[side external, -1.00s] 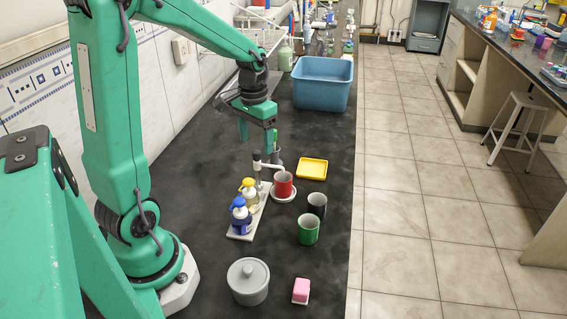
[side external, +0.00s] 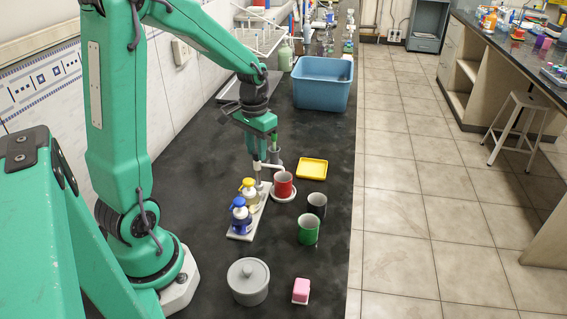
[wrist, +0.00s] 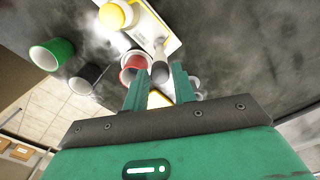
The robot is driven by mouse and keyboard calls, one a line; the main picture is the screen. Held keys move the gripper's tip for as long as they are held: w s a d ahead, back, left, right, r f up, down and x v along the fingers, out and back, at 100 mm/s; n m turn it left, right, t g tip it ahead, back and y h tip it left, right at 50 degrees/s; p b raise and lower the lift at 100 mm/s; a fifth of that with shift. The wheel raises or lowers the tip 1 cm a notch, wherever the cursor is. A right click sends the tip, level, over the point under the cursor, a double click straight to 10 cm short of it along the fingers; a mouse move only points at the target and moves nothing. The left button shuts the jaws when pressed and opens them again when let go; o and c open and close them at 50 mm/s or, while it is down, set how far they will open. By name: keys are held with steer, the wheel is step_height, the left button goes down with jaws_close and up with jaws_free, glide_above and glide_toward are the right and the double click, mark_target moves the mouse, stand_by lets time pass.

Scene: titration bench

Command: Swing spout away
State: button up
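The white spout (side external: 272,166) sits on a post at the far end of a white base plate (side external: 243,234) and reaches right, over the red cup (side external: 284,185). The red cup stands on a white round saucer (side external: 283,197). My gripper (side external: 266,150) is low, just above and behind the top of the post; I cannot tell whether it touches the spout. In the wrist view my gripper's fingers (wrist: 159,74) are apart, with the red cup (wrist: 133,66) and the grey post top (wrist: 160,72) showing near and between their tips.
A grey cup (side external: 275,157) is behind the spout. Black (side external: 316,206) and green (side external: 308,229) cups, a yellow tray (side external: 312,168) and a blue tub (side external: 322,84) are to the right.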

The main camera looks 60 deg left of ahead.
steer(key=c, duration=0.3)
steer(key=shift+n, duration=0.3)
steer(key=n, duration=0.3)
steer(key=shift+n, duration=0.3)
steer(key=n, duration=0.4)
steer(key=shift+n, duration=1.9)
